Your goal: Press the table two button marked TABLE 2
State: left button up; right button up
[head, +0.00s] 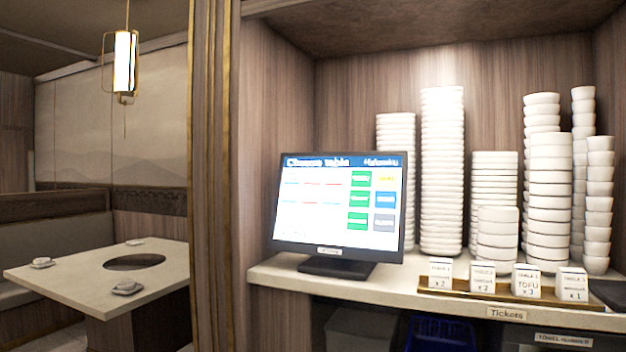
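A black-framed monitor (338,204) stands at the left end of the counter, its screen lit and tilted slightly. The header seems to read "Choose table". On the right half of the screen are green buttons, the top one (360,179) beside a yellow button (385,178), with blue and grey buttons below it. The left half is mostly white with thin red and blue marks. The button labels are too small and blurred to read, so I cannot tell which is TABLE 2. Neither of my grippers is in view.
Stacks of white bowls (442,170) fill the counter (440,310) behind and right of the monitor. Several small white ticket blocks (526,281) stand on a wooden tray (455,293) at the front edge. A wooden post (203,180) and a dining table (75,285) are at left.

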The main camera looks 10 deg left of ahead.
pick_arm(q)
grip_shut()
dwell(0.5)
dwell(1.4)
